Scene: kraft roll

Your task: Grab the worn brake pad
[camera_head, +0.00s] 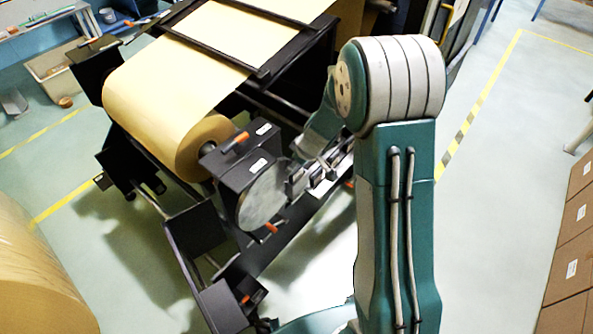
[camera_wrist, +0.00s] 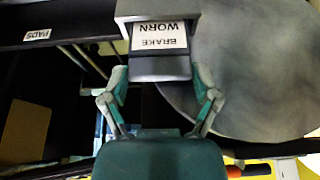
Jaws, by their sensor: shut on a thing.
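The worn brake pad is a dark block (camera_wrist: 160,68) in the wrist view. Its white label (camera_wrist: 160,38) reads "WORN BRAKE" upside down. The two teal and grey fingers of my gripper (camera_wrist: 160,76) are shut on its left and right sides. The pad's far end meets a grey housing (camera_wrist: 158,9), and I cannot tell how much of it is inside. In the head view my gripper (camera_head: 303,177) is beside the grey brake disc (camera_head: 263,196), partly behind my arm. The pad is too small to make out there.
The large disc (camera_wrist: 262,62) is close on the right in the wrist view. A black beam labelled "PADS" (camera_wrist: 70,28) runs at left. The kraft roll (camera_head: 160,105) and black frame stand behind. Brown boxes (camera_head: 573,230) are at far right, with clear floor before them.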

